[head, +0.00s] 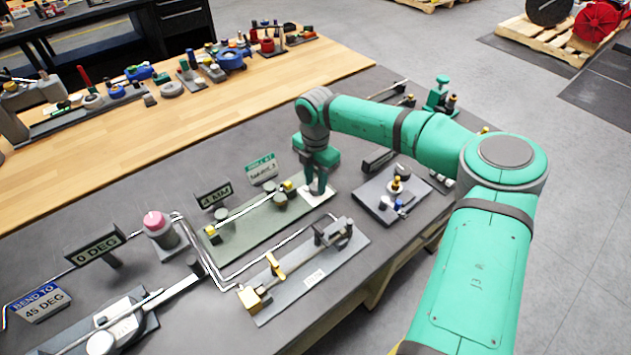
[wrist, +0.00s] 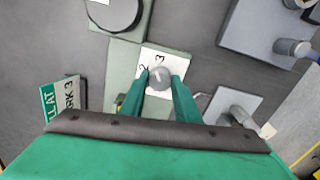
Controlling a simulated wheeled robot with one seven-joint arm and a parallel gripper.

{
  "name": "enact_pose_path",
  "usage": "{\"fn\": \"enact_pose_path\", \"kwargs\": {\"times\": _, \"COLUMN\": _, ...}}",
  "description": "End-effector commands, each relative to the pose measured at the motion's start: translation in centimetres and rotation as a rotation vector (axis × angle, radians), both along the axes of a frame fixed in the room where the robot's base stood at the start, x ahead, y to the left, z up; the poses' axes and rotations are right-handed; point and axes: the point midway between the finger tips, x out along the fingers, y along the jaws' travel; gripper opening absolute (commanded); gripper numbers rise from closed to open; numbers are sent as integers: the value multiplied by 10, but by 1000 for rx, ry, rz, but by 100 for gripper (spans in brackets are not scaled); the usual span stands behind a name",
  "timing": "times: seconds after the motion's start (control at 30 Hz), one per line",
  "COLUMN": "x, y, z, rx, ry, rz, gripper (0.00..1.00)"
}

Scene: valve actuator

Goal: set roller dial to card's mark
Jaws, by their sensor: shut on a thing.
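My gripper (head: 316,188) points down at the right end of a long pale green base plate (head: 235,240). In the wrist view its two green fingers (wrist: 160,82) are shut on a small round grey knob (wrist: 158,75), the roller dial. The knob stands on a white scale plate (wrist: 172,59) where the numerals 2 and 3 show; the fingers and knob hide part of the scale, and I cannot tell which numeral the dial points at. A card (head: 262,168) stands behind the base plate; in the wrist view the card (wrist: 63,102) partly reads "AT" and "MARK 3".
A "4 MM" sign (head: 214,195) stands behind the base plate. A bent-rod fixture (head: 310,270) lies in front. A dark plate with a brass-topped fitting (head: 396,186) stands to the right. A "0 DEG" sign (head: 98,248) and pink-topped post (head: 158,226) stand left.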

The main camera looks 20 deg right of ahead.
Motion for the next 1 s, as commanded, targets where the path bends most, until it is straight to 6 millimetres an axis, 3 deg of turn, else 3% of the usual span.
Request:
{"fn": "enact_pose_path", "kwargs": {"times": 0.4, "x": -2, "y": 0, "z": -2, "rx": -1, "ry": 6, "rz": -248, "gripper": 7}}
{"fn": "enact_pose_path", "kwargs": {"times": 1.0, "x": -2, "y": 2, "z": -2, "rx": 0, "ry": 6, "rz": -308, "gripper": 7}}
